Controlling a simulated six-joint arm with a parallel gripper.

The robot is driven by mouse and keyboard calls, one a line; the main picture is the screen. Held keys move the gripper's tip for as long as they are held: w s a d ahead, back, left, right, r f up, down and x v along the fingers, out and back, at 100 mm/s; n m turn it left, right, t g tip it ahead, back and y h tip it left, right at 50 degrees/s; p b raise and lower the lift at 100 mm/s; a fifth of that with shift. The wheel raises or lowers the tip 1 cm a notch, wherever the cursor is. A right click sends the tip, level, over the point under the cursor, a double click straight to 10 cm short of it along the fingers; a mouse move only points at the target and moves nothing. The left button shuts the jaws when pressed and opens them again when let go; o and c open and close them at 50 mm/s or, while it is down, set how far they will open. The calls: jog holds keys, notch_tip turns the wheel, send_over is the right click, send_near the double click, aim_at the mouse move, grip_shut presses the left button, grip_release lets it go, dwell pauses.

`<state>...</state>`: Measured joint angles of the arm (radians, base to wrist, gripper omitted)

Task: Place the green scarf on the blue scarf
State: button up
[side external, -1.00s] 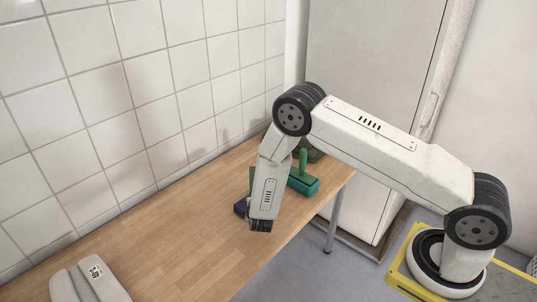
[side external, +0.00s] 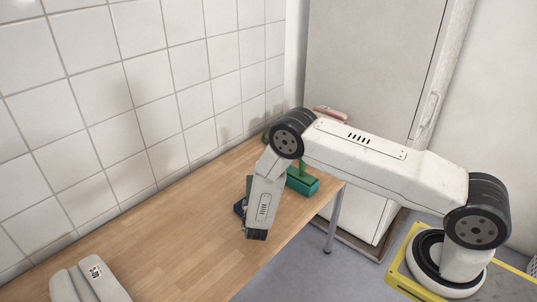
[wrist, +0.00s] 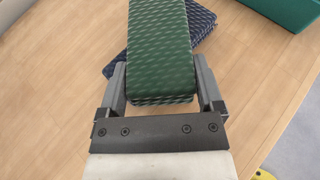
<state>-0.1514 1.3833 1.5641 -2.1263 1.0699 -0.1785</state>
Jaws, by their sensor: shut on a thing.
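The green scarf (wrist: 158,50) is a folded, patterned block lying lengthwise between the fingers of my gripper (wrist: 161,82), which is shut on its sides. The blue scarf (wrist: 202,22) is dark navy and patterned. It lies on the table under the green scarf, turned at an angle, with parts showing on both sides. Whether the two touch is hidden.
A green block-shaped object with a handle (side external: 302,183) stands on the table right of my wrist; its edge shows at the wrist view's top right. A pale grey object (side external: 90,281) lies at the near left. The wooden table (side external: 170,235) between is clear, with a tiled wall behind.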

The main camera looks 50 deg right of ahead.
jog(key=shift+f, duration=0.15)
jog(key=o, duration=1.1)
jog(key=shift+f, duration=0.1)
jog(key=shift+a+r, duration=0.1)
jog(key=shift+r, duration=0.1)
jog(key=v, duration=1.2)
jog(key=shift+r, duration=0.1)
